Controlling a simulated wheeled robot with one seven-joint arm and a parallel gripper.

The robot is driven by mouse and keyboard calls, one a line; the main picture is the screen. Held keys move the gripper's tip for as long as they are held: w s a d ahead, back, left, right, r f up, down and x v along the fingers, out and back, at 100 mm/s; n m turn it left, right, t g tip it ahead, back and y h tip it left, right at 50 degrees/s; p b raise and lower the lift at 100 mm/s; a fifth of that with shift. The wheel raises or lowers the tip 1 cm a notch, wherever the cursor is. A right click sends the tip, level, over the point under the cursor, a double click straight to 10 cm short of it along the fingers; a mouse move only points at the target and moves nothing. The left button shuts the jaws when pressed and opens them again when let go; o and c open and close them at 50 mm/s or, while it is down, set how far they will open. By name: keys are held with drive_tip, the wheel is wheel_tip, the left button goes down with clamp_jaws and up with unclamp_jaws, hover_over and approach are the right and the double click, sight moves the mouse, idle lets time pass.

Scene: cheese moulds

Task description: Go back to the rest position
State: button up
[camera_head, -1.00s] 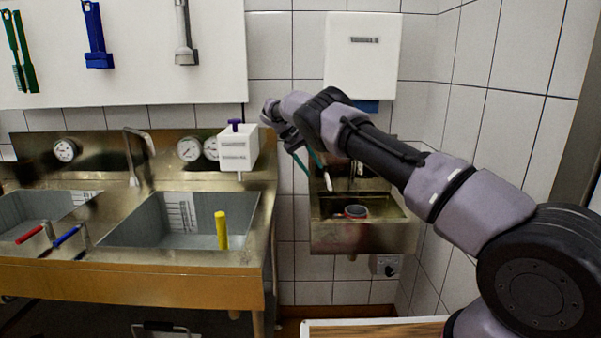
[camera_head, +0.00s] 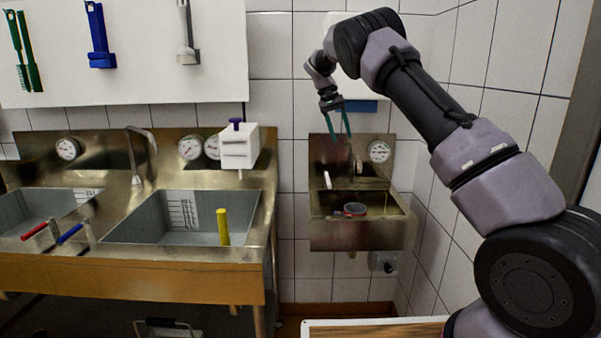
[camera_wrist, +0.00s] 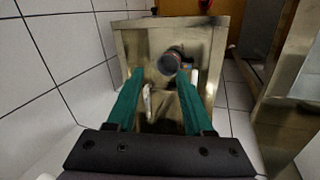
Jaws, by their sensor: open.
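My gripper (camera_head: 338,122) has two green fingers, pointing down and spread apart with nothing between them. It hangs in front of the wall above the small steel sink (camera_head: 335,236) in the head view. In the wrist view my gripper (camera_wrist: 157,95) also shows open and empty, with the small sink (camera_wrist: 140,48) below and beyond its fingertips. A dark round cup-like thing (camera_head: 355,210) sits in the small sink, apart from the fingers. It also shows in the wrist view (camera_wrist: 169,62) between the fingertips' directions, farther off.
A large steel double sink (camera_head: 150,258) stands at the left, with a yellow cylinder (camera_head: 222,227) in its right basin. A white box with a purple knob (camera_head: 238,150) is at its back edge. Brushes hang on the white board (camera_head: 150,60). A wood-topped surface (camera_head: 375,331) is at the front.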

drive_tip(key=s+d+r+m+t+y, duration=0.1)
drive_tip(key=s+d+r+y, duration=0.1)
drive_tip(key=s+d+r, duration=0.55)
drive_tip(key=s+d+r+t+y, duration=0.2)
drive_tip(key=s+d+r+y, duration=0.15)
drive_tip(key=s+r, duration=0.65)
drive_tip(key=s+f+t, duration=0.2)
drive_tip(key=s, duration=1.1)
drive_tip(key=s+f+m+t, duration=0.1)
drive_tip(key=s+t, duration=0.1)
drive_tip(key=s, duration=1.2)
drive_tip(key=shift+s+f, duration=0.15)
drive_tip(key=shift+f, duration=0.25)
